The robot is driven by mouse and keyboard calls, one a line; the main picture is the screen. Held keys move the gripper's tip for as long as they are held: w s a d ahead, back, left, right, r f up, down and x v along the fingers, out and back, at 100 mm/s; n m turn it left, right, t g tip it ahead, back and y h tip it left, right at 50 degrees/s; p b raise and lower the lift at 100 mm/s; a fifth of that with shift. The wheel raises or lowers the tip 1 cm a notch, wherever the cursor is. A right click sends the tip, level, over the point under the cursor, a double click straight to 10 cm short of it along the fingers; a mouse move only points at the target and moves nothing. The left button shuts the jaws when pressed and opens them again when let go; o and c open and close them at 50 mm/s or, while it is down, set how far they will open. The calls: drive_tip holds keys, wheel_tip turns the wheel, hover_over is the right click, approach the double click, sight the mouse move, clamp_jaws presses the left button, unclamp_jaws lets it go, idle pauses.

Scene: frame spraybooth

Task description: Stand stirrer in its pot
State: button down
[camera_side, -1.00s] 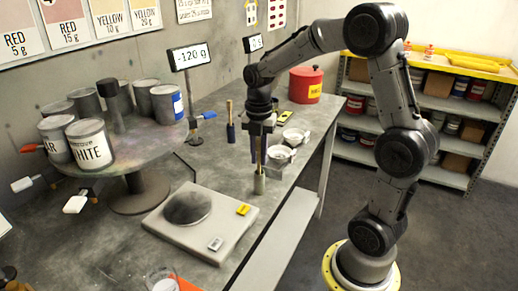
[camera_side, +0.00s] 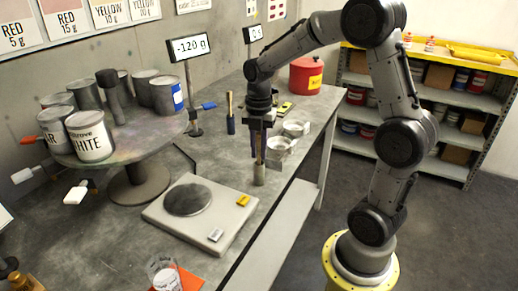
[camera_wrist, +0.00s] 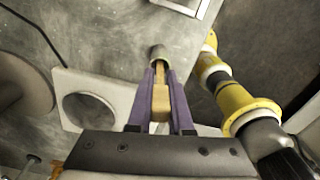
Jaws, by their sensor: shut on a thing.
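My gripper (camera_side: 260,140) points down and is shut on the stirrer (camera_side: 259,156), a thin wooden stick held roughly upright. In the wrist view, the purple fingers of my gripper (camera_wrist: 160,88) close around the stirrer's tan wooden body (camera_wrist: 160,103). A small grey pot (camera_side: 259,176) stands on the bench directly below. It also shows in the wrist view (camera_wrist: 158,53), beyond the fingertips. The stirrer's lower end meets the pot's mouth; I cannot tell how deep inside it is.
A scale (camera_side: 200,210) with a round plate lies to the left of the pot. A dark blue holder (camera_side: 231,125) with a wooden handle stands behind. Pale dishes (camera_side: 278,146) sit to the right. A turntable (camera_side: 125,160) bears several cans. The bench edge is close to the pot's right.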

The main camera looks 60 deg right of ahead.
drive_tip(key=c, duration=0.8)
unclamp_jaws()
drive_tip(key=shift+o, duration=0.2)
